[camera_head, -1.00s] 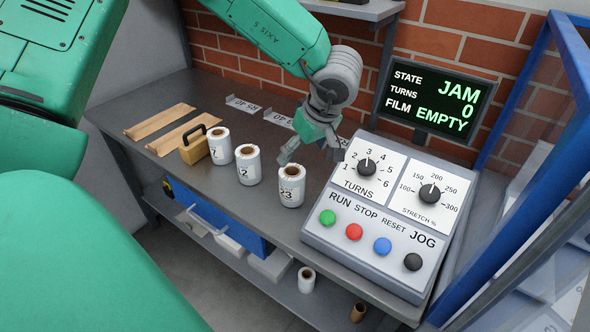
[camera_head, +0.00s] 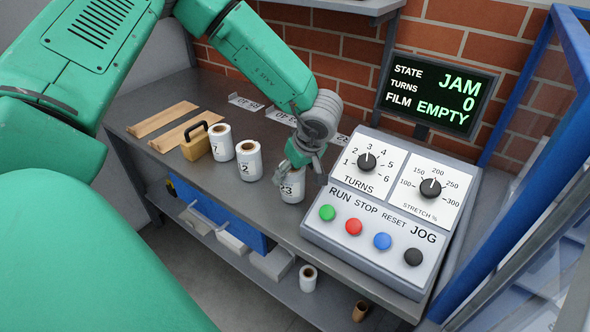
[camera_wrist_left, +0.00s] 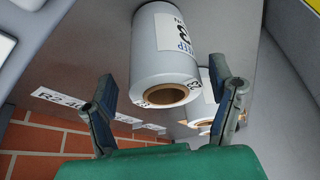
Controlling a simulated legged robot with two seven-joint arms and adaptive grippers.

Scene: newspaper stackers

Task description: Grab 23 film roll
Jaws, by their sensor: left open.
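The white film roll marked 23 (camera_head: 291,190) stands upright on the grey bench, beside the control panel. My left gripper (camera_head: 298,170) is over its top and hides part of it. In the left wrist view the roll (camera_wrist_left: 163,50) lies between and beyond the two spread fingers of the left gripper (camera_wrist_left: 165,105), with its brown core facing the camera. The fingers are open, and I see no clear contact with the roll. My right gripper is not in view.
Two more film rolls, one marked 2 (camera_head: 249,161) and another (camera_head: 221,142), stand to the left near a brass padlock (camera_head: 195,142). The control panel (camera_head: 375,225) is close on the right. Brown strips (camera_head: 163,119) lie at the back left.

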